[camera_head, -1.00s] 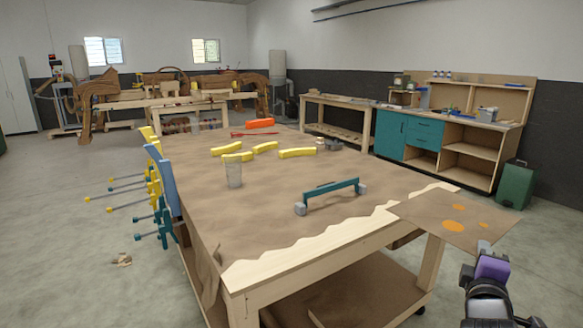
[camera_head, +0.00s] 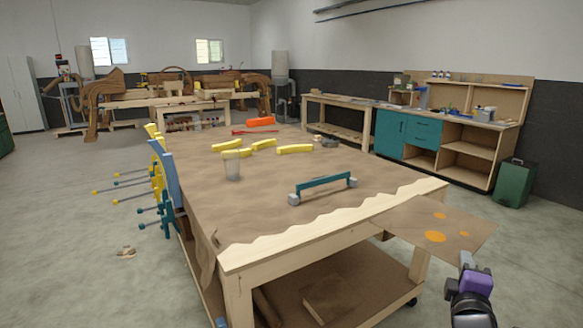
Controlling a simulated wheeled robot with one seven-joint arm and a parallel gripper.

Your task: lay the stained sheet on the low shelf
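The stained sheet (camera_head: 408,225) is a flat brown piece with orange spots, off the right front corner of the workbench (camera_head: 240,255). My gripper (camera_head: 468,262) is at the sheet's near right edge and appears shut on it. The sheet is held roughly level, and its left part overlaps the bench edge in the picture; I cannot tell whether it touches. The low shelf (camera_head: 345,285) is the brown board under the workbench top. A few wooden pieces lie on it, and its far part is hidden by the bench top and leg.
Clamps (camera_head: 150,190) stick out from the bench's left side. A green bin (camera_head: 514,183) stands at the right. The floor right of the bench is clear.

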